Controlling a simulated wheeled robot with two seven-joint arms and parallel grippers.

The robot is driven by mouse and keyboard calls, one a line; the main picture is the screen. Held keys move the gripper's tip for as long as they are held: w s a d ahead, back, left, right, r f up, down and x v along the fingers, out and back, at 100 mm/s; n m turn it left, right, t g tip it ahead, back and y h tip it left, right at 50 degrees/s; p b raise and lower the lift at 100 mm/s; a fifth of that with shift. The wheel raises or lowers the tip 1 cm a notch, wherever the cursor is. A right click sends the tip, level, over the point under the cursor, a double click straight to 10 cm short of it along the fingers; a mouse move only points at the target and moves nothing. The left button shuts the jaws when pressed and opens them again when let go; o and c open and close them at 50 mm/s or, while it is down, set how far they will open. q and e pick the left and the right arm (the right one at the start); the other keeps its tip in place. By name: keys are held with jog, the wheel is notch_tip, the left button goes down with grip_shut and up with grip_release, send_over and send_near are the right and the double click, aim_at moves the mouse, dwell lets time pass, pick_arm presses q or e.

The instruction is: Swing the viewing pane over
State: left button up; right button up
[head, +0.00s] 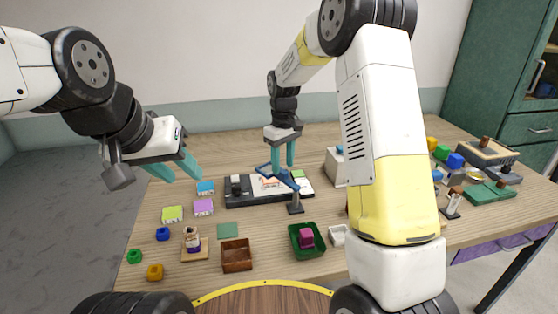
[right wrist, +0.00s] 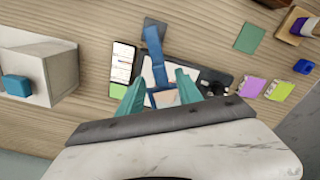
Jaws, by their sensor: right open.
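The viewing pane (head: 283,175) is a blue frame on a dark stand (head: 295,207), at the front edge of a black board (head: 240,199) with a pale picture card. In the right wrist view, the blue arm of the pane (right wrist: 153,48) runs down between my fingers to a square frame. My right gripper (head: 281,158) is above the pane with its teal fingers pointing down; in the wrist view the gripper (right wrist: 158,92) is open, one finger on each side of the frame. Contact is unclear. My left gripper (head: 175,168) is open and empty, above the left of the table.
A green tray (head: 292,228) with a magenta cube stands in front. A grey-white box (head: 335,166) is right of the board, partly hidden by my right arm.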

aim_at(283, 171)
notch_tip(283, 171, up, 6)
dwell(0.5)
jog(key=s+d+r+m+t, duration=0.2)
jog(key=s+d+r, duration=0.1)
jog(key=s+r, duration=0.35)
jog(key=s+d+r+m+t+y, duration=0.1)
jog(key=s+d+r+m+t, duration=0.1)
jog(key=s, duration=0.9)
jog(key=s+d+r+m+t+y, duration=0.1)
jog(key=s+d+r+m+t, duration=0.1)
jog(key=s, duration=0.9)
jog(key=shift+d+r+m, duration=0.15)
jog(key=shift+r+m, duration=0.15)
jog(key=shift+m, duration=0.1)
jog(key=shift+s, duration=0.1)
